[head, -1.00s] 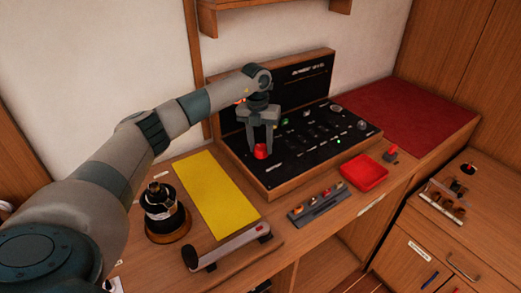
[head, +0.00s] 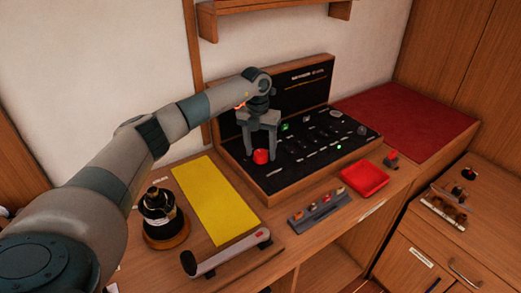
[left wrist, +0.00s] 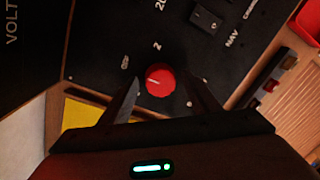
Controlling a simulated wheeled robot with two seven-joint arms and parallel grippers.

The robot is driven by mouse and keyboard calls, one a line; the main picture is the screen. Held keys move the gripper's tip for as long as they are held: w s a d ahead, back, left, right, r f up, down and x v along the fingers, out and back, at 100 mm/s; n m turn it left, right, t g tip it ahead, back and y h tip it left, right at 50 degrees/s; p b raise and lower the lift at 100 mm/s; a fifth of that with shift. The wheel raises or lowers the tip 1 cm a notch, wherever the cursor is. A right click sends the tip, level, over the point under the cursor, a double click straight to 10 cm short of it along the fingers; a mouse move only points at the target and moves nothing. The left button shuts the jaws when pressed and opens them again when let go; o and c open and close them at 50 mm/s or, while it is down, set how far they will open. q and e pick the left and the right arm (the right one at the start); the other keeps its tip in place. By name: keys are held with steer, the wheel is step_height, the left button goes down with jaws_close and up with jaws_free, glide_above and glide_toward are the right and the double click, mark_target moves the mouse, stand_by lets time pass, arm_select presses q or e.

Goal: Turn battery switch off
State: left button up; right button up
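The battery switch is a red round knob (head: 261,156) at the left end of the black panel (head: 275,176). In the left wrist view the red knob (left wrist: 160,80) has a pale pointer mark and sits near the labels "2" and "Off". My left gripper (head: 261,150) points down over the knob. In the left wrist view its fingers (left wrist: 163,92) are spread, one on each side of the knob, with dark gaps between. I cannot tell how far down the fingers reach beside it. My right gripper is not in view.
A yellow mat (head: 214,200), a dark bottle-like object (head: 160,212) and a grey handle (head: 228,255) lie left and in front of the panel. A red tray (head: 363,181) and a grey strip with small knobs (head: 318,208) stand in front. A shelf (head: 270,8) hangs above.

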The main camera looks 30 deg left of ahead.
mark_target(260, 152)
arm_select(q)
steer(key=shift+r, duration=0.4)
step_height(260, 152, up, 5)
steer(key=shift+a+f+b, duration=0.1)
steer(key=shift+a+b, duration=0.05)
steer(key=shift+b, duration=0.85)
step_height(260, 152, up, 12)
steer(key=b, duration=0.2)
steer(key=shift+a+f, duration=0.15)
steer(key=shift+a, duration=0.2)
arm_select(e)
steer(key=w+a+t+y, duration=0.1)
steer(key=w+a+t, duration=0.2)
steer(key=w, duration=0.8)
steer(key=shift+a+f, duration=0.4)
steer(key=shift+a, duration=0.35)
arm_select(q)
steer(key=shift+s+f, duration=0.1)
steer(key=shift+s, duration=0.05)
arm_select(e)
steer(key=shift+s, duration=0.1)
